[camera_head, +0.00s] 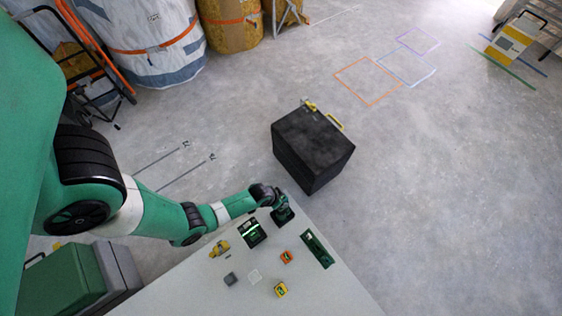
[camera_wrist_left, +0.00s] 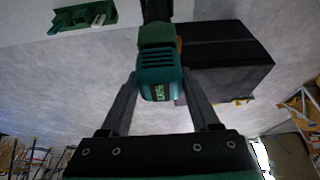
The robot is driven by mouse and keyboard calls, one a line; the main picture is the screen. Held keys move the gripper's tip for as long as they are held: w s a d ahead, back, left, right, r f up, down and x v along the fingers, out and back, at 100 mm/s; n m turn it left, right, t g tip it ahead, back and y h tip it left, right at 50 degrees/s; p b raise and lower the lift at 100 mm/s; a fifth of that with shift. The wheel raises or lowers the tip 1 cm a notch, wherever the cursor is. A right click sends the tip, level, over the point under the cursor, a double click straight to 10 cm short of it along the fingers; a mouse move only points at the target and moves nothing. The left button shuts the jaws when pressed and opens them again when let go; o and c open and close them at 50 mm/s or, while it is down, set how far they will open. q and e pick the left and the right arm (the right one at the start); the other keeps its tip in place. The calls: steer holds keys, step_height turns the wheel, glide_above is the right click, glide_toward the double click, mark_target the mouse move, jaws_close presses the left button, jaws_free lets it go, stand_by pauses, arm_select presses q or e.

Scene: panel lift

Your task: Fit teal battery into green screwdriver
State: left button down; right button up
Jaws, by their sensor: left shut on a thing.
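My left gripper (camera_head: 280,203) is at the far corner of the white table. It is shut on the green screwdriver (camera_head: 284,215). In the left wrist view the fingers (camera_wrist_left: 160,92) flank the screwdriver's vented green housing (camera_wrist_left: 157,74); a black part extends beyond it. Whether the screwdriver touches the table is unclear. I cannot surely pick out the teal battery; a dark unit with bright green marks (camera_head: 251,232) lies left of the screwdriver. My right gripper is not in view.
On the table (camera_head: 330,295) are a green tray (camera_head: 318,249), a yellow tool (camera_head: 219,248), an orange block (camera_head: 287,257), a yellow block (camera_head: 281,290) and a grey block (camera_head: 230,279). A black case (camera_head: 313,150) stands on the floor beyond the table.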

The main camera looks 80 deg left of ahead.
arm_select(q)
steer(key=shift+c, duration=0.2)
jaws_free()
steer(key=p+v, duration=0.6)
steer(key=v, duration=0.5)
steer(key=shift+r, duration=0.35)
